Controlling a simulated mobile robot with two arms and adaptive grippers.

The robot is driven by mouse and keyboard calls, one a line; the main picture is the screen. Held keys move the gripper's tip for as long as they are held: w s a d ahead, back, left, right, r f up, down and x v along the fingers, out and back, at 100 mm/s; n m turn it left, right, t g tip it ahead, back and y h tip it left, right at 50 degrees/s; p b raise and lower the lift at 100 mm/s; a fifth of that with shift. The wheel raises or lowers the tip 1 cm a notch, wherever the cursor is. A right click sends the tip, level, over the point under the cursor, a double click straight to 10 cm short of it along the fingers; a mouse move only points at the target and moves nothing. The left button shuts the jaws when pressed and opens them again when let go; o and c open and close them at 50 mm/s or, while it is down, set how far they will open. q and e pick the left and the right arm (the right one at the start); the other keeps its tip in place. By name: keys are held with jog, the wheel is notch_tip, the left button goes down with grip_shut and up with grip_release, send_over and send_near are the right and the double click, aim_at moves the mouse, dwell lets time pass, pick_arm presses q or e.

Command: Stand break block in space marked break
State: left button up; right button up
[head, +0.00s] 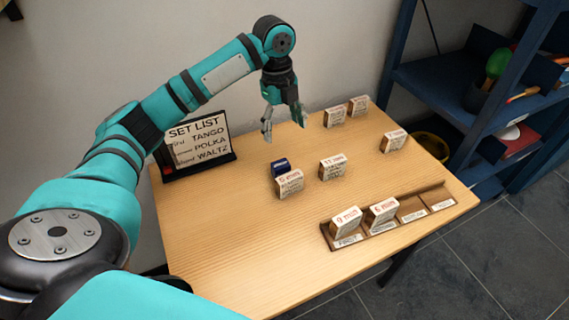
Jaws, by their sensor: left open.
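A small dark blue block (280,166) stands on the table, partly hidden behind a white-faced wooden block (289,185). It is the only blue block, but its lettering is too small to read, so I cannot confirm it is the break block. A brown wooden rack (412,206) with labelled spaces lies near the table's front right. Its two left spaces hold upright white-faced blocks (346,222) and (382,213); its two right spaces are empty. My left gripper (284,131) is open and empty, pointing down above the table behind the blue block. My right gripper is out of view.
More white-faced blocks stand at the middle (332,168), right (393,143) and back (335,116) of the table (235,235). A set list sign (200,138) stands at the back left. A blue shelf (450,85) stands beyond the right edge. The front left tabletop is clear.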

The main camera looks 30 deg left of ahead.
pick_arm(q)
jog(key=a+r+m+y, duration=0.1)
jog(key=a+m, duration=0.1)
send_over(280, 164)
jog(key=f, duration=1.1)
jog(key=shift+s+f, duration=0.4)
jog(key=shift+w+f+p, duration=0.25)
jog(key=shift+f, duration=1.1)
jog(key=shift+w+f+p, duration=0.2)
jog(key=shift+f+p, duration=0.05)
jog(key=shift+f, duration=1.1)
jog(key=shift+d, duration=0.1)
jog(key=shift+c, duration=0.4)
jog(key=shift+r, duration=0.1)
jog(key=c, duration=1.3)
